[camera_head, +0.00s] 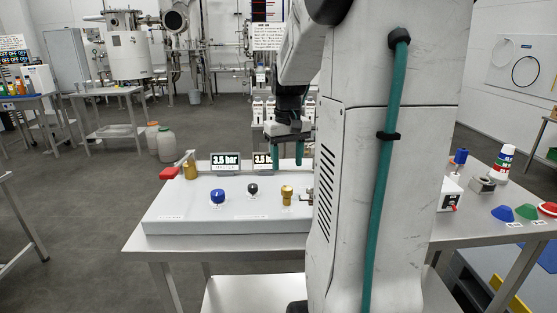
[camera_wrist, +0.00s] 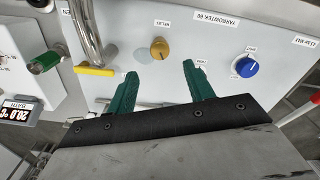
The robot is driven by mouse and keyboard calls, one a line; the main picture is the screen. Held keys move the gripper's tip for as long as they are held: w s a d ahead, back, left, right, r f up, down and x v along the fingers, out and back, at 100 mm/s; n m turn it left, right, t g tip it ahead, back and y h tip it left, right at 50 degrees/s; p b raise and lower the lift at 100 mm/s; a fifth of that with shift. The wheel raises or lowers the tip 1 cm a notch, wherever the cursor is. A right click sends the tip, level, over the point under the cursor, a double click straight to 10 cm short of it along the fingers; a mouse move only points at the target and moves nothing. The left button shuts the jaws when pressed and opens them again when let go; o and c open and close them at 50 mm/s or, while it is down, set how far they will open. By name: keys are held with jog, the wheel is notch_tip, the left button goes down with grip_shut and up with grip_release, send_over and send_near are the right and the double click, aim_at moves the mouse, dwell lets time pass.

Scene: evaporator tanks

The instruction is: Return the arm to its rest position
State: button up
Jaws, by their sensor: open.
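My arm (camera_head: 375,150) stands large in the right middle of the head view, its column upright with a green cable down its side. Its forearm reaches away to the left and down. My gripper (camera_head: 287,158) hangs with two green fingers apart above the back of the white control panel (camera_head: 165,212), in front of one pressure display. In the wrist view my gripper (camera_wrist: 174,72) shows its two green fingers spread, with nothing between them. The panel surface with a brass knob (camera_wrist: 159,48) and a blue knob (camera_wrist: 245,66) lies beyond the fingertips.
The panel carries a red-handled valve (camera_head: 170,174), a blue knob (camera_head: 217,196) and pressure displays (camera_head: 225,163). In the wrist view, a metal pipe (camera_wrist: 84,30) and a yellow lever (camera_wrist: 95,70) lie left of the fingers.

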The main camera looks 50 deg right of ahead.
dwell(0.3)
jog(key=s+a+n, duration=0.2)
jog(key=s+a, duration=0.4)
jog(key=a, duration=0.9)
jog(key=s+a+n+t, duration=0.1)
jog(key=s+a+n, duration=0.2)
jog(key=a, duration=1.2)
jog(key=s, duration=0.3)
jog(key=shift+s+a+r+n, duration=0.15)
jog(key=shift+s+a+n, duration=0.05)
jog(key=shift+s+n, duration=0.1)
